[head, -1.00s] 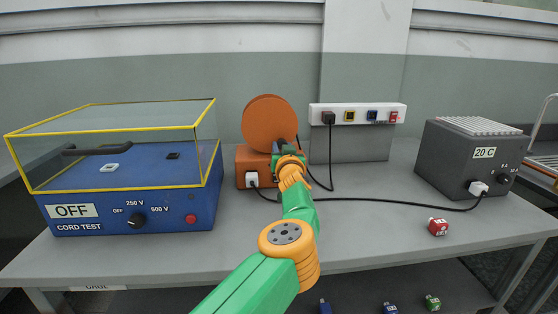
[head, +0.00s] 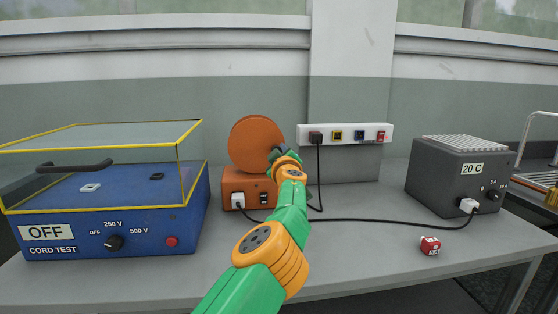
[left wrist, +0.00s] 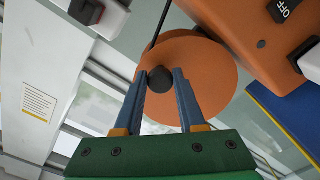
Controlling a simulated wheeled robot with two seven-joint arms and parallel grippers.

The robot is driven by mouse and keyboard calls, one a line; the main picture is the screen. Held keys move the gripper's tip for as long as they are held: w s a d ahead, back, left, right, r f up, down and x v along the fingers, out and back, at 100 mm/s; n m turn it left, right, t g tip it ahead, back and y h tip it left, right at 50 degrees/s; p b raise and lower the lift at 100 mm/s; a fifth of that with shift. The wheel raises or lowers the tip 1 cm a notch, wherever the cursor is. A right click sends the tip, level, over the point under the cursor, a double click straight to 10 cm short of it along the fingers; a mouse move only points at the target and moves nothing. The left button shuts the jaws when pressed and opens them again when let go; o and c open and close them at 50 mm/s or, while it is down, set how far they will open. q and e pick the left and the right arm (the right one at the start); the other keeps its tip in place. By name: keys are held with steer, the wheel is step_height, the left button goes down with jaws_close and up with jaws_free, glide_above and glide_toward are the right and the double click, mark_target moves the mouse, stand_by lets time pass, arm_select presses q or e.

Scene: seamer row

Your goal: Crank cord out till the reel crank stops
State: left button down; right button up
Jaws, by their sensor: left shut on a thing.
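The orange cord reel has a round disc (head: 252,142) standing on an orange base (head: 236,184) on the grey bench. The disc also shows in the left wrist view (left wrist: 205,70). My left gripper (head: 276,154) is at the lower right part of the disc. In the left wrist view its two blue-grey fingers (left wrist: 160,76) are shut on the black crank knob (left wrist: 159,80) in front of the disc. In the head view the gripper hides the knob. A black cord (head: 370,219) runs along the bench from the reel to the grey box marked 20 C (head: 455,178). My right gripper is out of view.
A blue CORD TEST box (head: 110,228) with a clear, yellow-edged cover stands at the left and reads OFF.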

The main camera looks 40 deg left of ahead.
arm_select(q)
steer(key=shift+r+n, duration=0.3)
steer(key=shift+n, duration=0.3)
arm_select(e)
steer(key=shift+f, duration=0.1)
arm_select(q)
steer(key=shift+r, duration=0.1)
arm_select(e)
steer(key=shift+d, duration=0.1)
arm_select(q)
steer(key=c, duration=0.5)
jaws_free()
steer(key=b+v, duration=0.5)
steer(key=v, duration=0.2)
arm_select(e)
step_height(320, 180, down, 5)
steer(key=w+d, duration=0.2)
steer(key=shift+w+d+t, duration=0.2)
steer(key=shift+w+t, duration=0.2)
